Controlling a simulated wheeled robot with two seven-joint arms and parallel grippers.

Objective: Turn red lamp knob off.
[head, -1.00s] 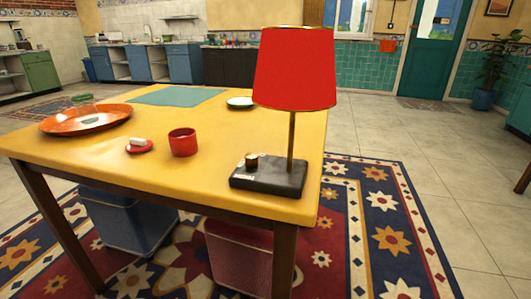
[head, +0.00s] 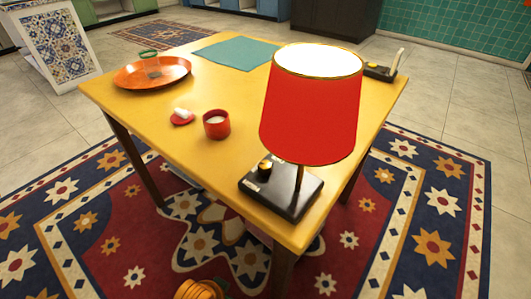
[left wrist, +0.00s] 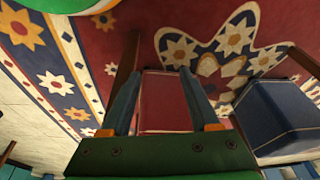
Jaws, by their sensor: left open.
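The red-shaded lamp (head: 308,118) stands upright on the near right corner of the yellow table in the head view. Its black base (head: 282,192) carries a small gold knob (head: 265,167) on the left side, in plain sight. The inside of the shade looks pale and bright; I cannot tell if it is lit. Neither gripper shows in the head view.
The yellow table (head: 160,110) holds an orange tray (head: 140,73), a red cup (head: 216,125), a small red dish (head: 181,121), a teal mat (head: 236,52) and a black box (head: 379,72). A red box (left wrist: 165,105) and a blue box (left wrist: 285,112) show in the left wrist view.

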